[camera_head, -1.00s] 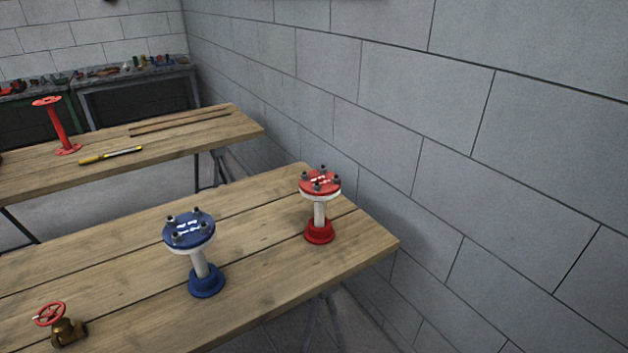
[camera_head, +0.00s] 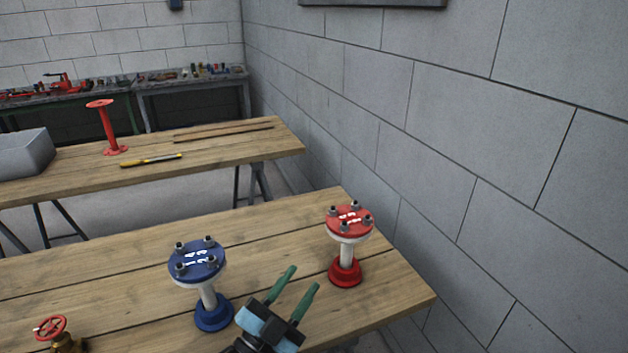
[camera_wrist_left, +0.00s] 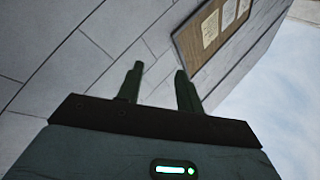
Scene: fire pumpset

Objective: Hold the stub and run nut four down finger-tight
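A blue-topped stub (camera_head: 208,294) stands upright on the near table, with several nuts and bolts and white number marks on its blue flange (camera_head: 197,259). A red-topped stub (camera_head: 346,256) stands to its right, with nuts and bolts on its red flange (camera_head: 349,220). Which nut is number four is too small to read. My left gripper (camera_head: 300,278) is in front of and between the two stubs, its green fingers apart and empty. My right gripper is out of view.
A valve with a red handwheel (camera_head: 52,330) sits at the near table's lower left. The far table holds a red flanged pipe (camera_head: 106,128), a yellow-handled tool (camera_head: 150,160) and a grey bin (camera_head: 24,153). A block wall (camera_head: 480,130) runs along the right.

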